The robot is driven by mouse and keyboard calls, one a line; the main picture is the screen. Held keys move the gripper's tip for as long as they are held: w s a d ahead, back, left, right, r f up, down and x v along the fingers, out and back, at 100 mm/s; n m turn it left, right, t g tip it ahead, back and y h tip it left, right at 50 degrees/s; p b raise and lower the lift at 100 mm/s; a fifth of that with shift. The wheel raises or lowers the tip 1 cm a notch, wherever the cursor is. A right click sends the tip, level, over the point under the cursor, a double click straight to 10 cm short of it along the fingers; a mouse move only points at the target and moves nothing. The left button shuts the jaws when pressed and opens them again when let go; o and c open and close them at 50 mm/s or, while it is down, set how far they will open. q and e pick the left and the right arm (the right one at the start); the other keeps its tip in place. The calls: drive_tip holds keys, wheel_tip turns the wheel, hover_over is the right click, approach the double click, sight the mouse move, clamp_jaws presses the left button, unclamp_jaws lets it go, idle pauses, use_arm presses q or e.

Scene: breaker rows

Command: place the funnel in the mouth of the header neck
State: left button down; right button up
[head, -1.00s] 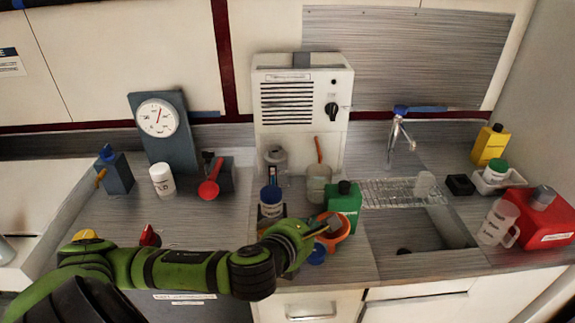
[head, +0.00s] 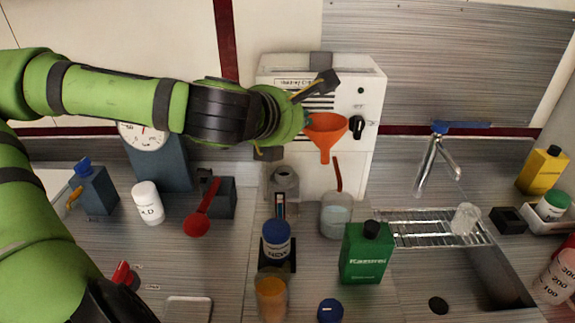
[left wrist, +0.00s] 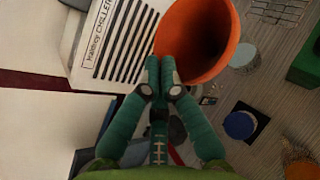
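The orange funnel (head: 326,130) is up in the air in front of the white chiller, upright with its spout pointing down. My left gripper (head: 307,121) is shut on the side of its rim; the left wrist view shows the fingers (left wrist: 161,78) together at the funnel's edge (left wrist: 202,38). A grey, round-mouthed neck (head: 285,180), which looks like the header neck, stands at the chiller's foot. In the head view it is below and left of the spout, apart from it. My right gripper is not in view.
The white chiller (head: 366,95) stands behind the funnel. A sink with a drying rack (head: 420,229) is to the right.

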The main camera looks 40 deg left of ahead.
use_arm(q)
drive_tip(key=w+a+f+p, duration=0.1)
drive_tip(key=a+f+p, duration=0.3)
drive_tip(key=a+f, duration=0.6)
drive_tip(key=shift+w+a+p, duration=0.35)
drive_tip(key=shift+a, duration=0.1)
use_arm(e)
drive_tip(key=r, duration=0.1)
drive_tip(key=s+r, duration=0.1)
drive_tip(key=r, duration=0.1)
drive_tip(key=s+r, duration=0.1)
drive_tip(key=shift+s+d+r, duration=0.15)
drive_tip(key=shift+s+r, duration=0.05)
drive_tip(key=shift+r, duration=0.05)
use_arm(q)
drive_tip(key=shift+f, duration=0.1)
drive_tip(key=shift+f, duration=0.15)
drive_tip(key=c, duration=1.4)
unclamp_jaws()
drive_tip(key=shift+c, duration=0.2)
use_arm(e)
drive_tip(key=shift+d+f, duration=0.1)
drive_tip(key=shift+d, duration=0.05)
